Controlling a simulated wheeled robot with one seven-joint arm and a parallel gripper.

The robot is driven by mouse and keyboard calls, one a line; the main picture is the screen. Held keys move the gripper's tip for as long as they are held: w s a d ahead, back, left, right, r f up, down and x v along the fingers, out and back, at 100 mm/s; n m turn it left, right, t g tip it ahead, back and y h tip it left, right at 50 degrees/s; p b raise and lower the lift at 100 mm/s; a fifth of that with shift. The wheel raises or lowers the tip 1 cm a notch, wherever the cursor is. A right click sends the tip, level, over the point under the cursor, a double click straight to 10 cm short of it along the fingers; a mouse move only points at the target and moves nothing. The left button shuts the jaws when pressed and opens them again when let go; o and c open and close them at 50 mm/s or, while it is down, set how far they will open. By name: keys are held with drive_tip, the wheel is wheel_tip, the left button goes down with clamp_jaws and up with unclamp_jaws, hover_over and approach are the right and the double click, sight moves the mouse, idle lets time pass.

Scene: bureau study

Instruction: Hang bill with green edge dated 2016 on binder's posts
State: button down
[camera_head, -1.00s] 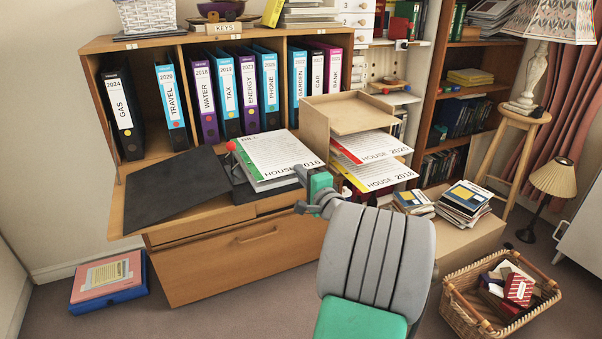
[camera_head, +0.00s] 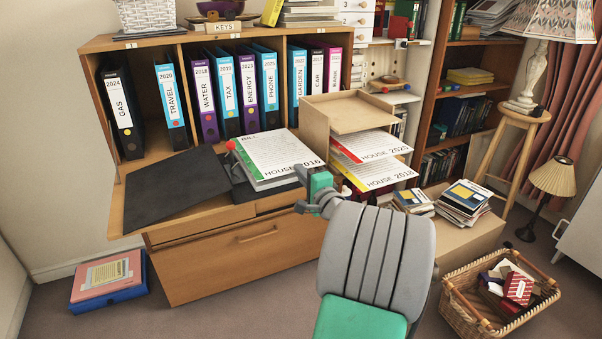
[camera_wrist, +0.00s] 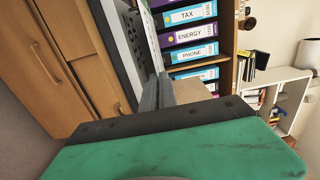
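The bill with the green edge dated 2016 (camera_head: 282,153) lies face up on the open black binder (camera_head: 178,188) on the bureau's desk. Its green edge is at the left, beside a small red knob (camera_head: 230,146) near the binder's middle. I cannot make out whether the posts pass through the bill. My gripper (camera_head: 300,172) is at the bill's front right corner.
A wooden letter tray (camera_head: 315,125) right of the binder holds a red-edged bill (camera_head: 372,146) and a yellow-edged bill (camera_head: 378,174), close to my gripper. Upright folders (camera_head: 225,95) stand behind. A wicker basket (camera_head: 465,305) and book stacks (camera_head: 464,202) are at the right.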

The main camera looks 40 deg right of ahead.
drive_tip(key=shift+f+b, duration=0.55)
drive_tip(key=shift+f, duration=0.3)
idle(0.6)
drive_tip(key=c, duration=2)
unclamp_jaws()
drive_tip(key=shift+s, duration=0.1)
drive_tip(key=v, duration=0.3)
drive_tip(key=shift+s+a, duration=0.1)
drive_tip(key=shift+s, duration=0.05)
drive_tip(key=shift+o, duration=0.3)
drive_tip(key=shift+o, duration=1.2)
